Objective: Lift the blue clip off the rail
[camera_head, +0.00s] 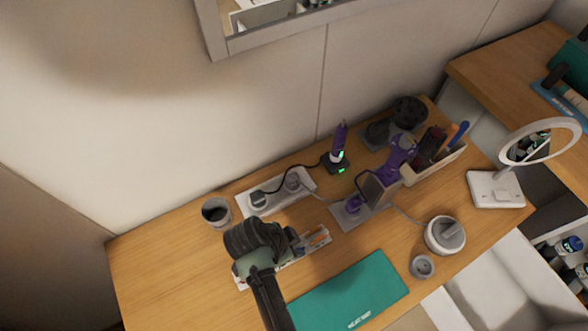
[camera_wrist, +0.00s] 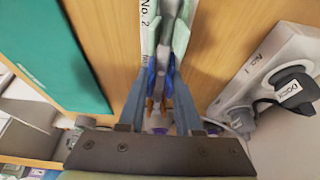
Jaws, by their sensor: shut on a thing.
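In the wrist view, a blue clip (camera_wrist: 151,76) shows as blue patches between the tips of my gripper (camera_wrist: 160,75), which is shut on it. Pale green clip parts (camera_wrist: 183,32) stand just beyond the fingertips, and an orange clip (camera_wrist: 150,104) shows between the fingers. They line up along a white rail (camera_wrist: 144,12) labelled "No. 2". In the head view, my arm covers much of the rail (camera_head: 241,284), and the orange clip (camera_head: 318,236) shows at its right. The fingers hide most of the blue clip, so I cannot tell whether it is clear of the rail.
A teal mat (camera_head: 350,290) lies in front of the rail. A white power strip (camera_head: 272,205) with a black plug is behind it, and a dark cup (camera_head: 216,212) stands left. A phone stand (camera_head: 350,214) and a round white device (camera_head: 440,247) are to the right.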

